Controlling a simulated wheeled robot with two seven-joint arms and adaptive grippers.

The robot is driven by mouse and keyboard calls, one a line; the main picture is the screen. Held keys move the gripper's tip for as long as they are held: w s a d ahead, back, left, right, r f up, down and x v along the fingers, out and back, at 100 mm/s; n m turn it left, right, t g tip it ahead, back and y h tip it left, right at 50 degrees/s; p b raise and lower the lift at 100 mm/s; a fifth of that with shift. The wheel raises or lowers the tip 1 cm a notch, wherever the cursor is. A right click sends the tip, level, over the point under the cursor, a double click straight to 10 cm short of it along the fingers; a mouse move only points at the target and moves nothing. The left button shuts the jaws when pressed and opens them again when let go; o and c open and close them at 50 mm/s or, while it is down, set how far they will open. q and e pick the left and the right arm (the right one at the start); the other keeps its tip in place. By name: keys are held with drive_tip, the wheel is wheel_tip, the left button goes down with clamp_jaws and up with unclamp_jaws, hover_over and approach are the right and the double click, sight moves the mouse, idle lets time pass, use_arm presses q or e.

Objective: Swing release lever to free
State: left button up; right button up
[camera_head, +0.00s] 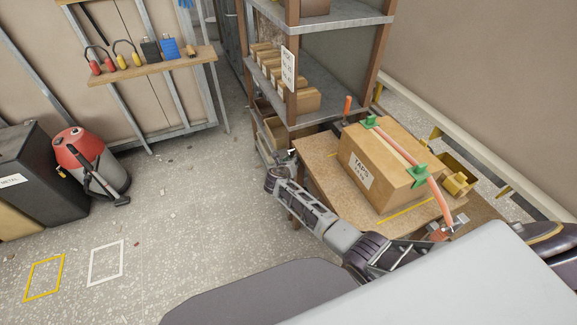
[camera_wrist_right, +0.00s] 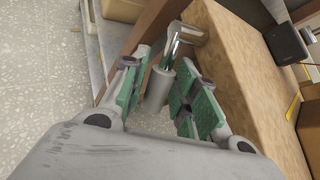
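A cardboard box (camera_head: 385,160) labelled TAPS sits on a wooden table (camera_head: 318,157), under a salmon-coloured strap (camera_head: 395,143) with green corner guards. My right gripper (camera_head: 287,160) is by the table's left edge. In the right wrist view its green-padded fingers (camera_wrist_right: 158,92) are apart, with a grey cylinder (camera_wrist_right: 159,86) on a chrome rod between them. I cannot tell whether this is the release lever or whether the fingers touch it. My left gripper is out of view.
A shelf rack (camera_head: 291,75) with small cartons stands just behind the table. A red vacuum (camera_head: 90,160) and dark bin (camera_head: 40,175) stand far left.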

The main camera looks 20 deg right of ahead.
drive_tip(key=v, duration=1.1)
drive_tip(key=shift+s+a+r, duration=0.2)
drive_tip(key=shift+s, duration=0.1)
idle(0.4)
